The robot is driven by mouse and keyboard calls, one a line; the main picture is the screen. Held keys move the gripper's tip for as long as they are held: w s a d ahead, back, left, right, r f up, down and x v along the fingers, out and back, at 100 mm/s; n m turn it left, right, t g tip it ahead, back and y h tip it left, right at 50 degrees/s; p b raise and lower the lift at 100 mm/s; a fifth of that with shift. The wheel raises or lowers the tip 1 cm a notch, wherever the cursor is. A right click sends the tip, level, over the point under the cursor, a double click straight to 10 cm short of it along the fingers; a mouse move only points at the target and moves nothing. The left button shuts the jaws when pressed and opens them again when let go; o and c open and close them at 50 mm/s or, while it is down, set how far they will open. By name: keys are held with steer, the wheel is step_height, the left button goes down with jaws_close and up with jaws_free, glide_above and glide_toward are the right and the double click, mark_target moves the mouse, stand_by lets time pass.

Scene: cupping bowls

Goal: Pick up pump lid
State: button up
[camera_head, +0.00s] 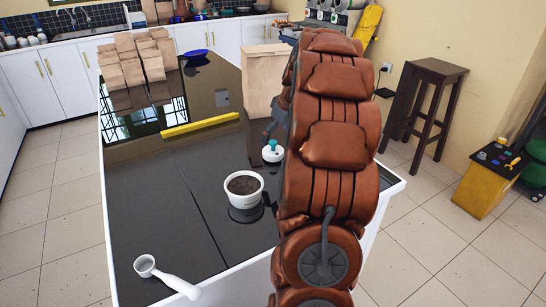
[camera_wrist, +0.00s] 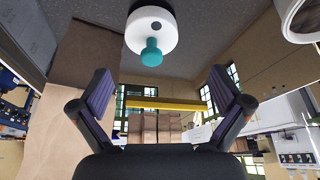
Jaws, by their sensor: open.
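The pump lid (camera_head: 272,152) is a small white round piece with a teal knob on top. It rests on the dark countertop (camera_head: 150,210), left of my arm. In the wrist view the pump lid (camera_wrist: 151,30) shows at the top centre, its teal knob pointing down in the picture. My gripper (camera_wrist: 160,92) is open and empty, its two purple-padded fingers wide apart to the lower left and lower right of the lid. The lid is apart from both fingers. In the head view my arm mostly hides the gripper.
A white bowl of dark contents (camera_head: 243,188) stands left of and nearer than the lid. A tall paper bag (camera_head: 264,75) stands behind it. A yellow bar (camera_head: 201,124), a blue bowl (camera_head: 196,55) and several paper bags (camera_head: 136,58) lie farther back. A white scoop (camera_head: 165,275) lies at the front.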

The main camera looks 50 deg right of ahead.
mark_target(272, 149)
steer(key=shift+d+f, duration=0.2)
steer(key=shift+d, duration=0.35)
steer(key=shift+d+f, duration=0.15)
steer(key=shift+f, duration=0.1)
steer(key=shift+p+x, duration=1)
steer(key=shift+x, duration=2.6)
steer(key=c, duration=1.2)
steer(key=shift+c, duration=0.2)
steer(key=shift+r, duration=0.15)
steer(key=shift+r+b, duration=0.9)
steer(key=shift+r, duration=4.7)
